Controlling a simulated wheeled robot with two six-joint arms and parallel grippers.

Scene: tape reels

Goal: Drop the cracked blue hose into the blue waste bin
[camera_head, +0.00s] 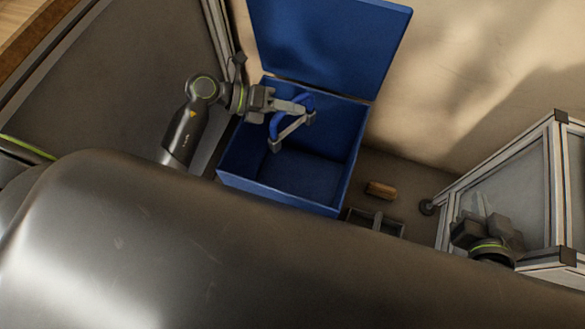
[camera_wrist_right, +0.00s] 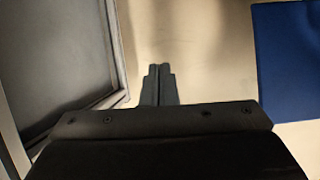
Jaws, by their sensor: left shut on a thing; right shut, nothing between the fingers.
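The blue waste bin (camera_head: 345,165) stands on the floor with its lid (camera_head: 330,40) raised against the wall side. My left gripper (camera_head: 298,107) is over the bin's opening and shut on the blue hose (camera_head: 277,124). The hose is a curved blue piece with grey ends and a pale bar between them; no crack can be made out. It hangs above the bin's dark floor. My right gripper (camera_head: 481,204) is shut and empty at the right, in front of a framed panel. Its closed fingers show in the right wrist view (camera_wrist_right: 159,72).
A metal-framed structure (camera_head: 505,168) stands at the right. A small brown block (camera_head: 381,190) and a grey frame-like piece (camera_head: 376,222) lie between it and the bin. A blue panel (camera_wrist_right: 290,60) shows in the right wrist view. My large grey body covers the foreground.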

